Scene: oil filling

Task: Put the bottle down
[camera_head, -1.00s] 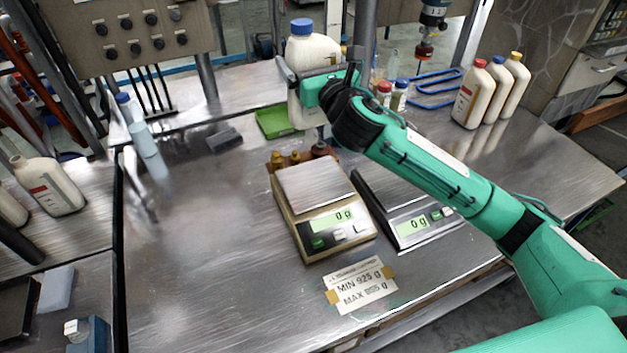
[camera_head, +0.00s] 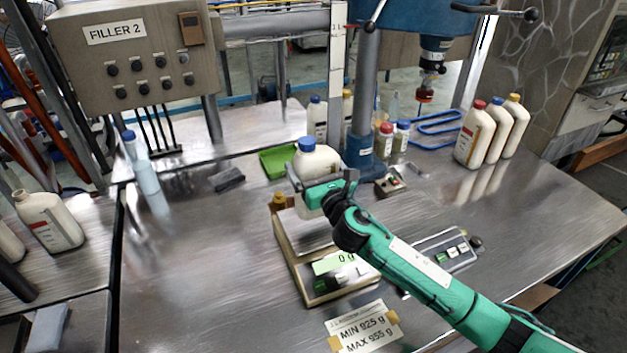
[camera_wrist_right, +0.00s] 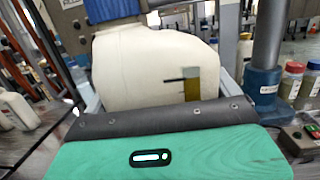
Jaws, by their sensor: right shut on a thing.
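A white bottle with a blue cap (camera_head: 317,165) is held upright by my right gripper (camera_head: 318,189), just over the plate of the beige scale (camera_head: 312,236). The scale's display reads 0 g. In the right wrist view the bottle (camera_wrist_right: 140,65) fills the middle, with a yellow mark on its side. My left gripper is not in view.
Several white bottles (camera_head: 474,134) stand at right. The table's left middle is clear.

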